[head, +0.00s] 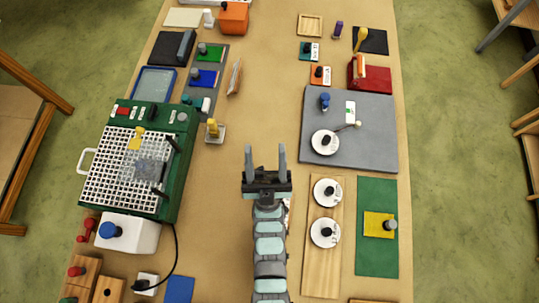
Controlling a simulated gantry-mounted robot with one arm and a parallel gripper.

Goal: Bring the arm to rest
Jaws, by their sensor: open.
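My gripper (265,162) is in the middle of the head view, above the bare brown strip of the table (255,105). Its two grey fingers point to the far end of the table and stand apart with nothing between them. My arm reaches in from the bottom of the picture. Something pale with a little red lies partly hidden just right of the arm.
A green machine with a white grid (123,178) stands at left. At right are a grey mat (365,140) with a white disc, a wooden board (322,270) with two white discs, and a green mat (377,258). The strip ahead of my gripper is clear.

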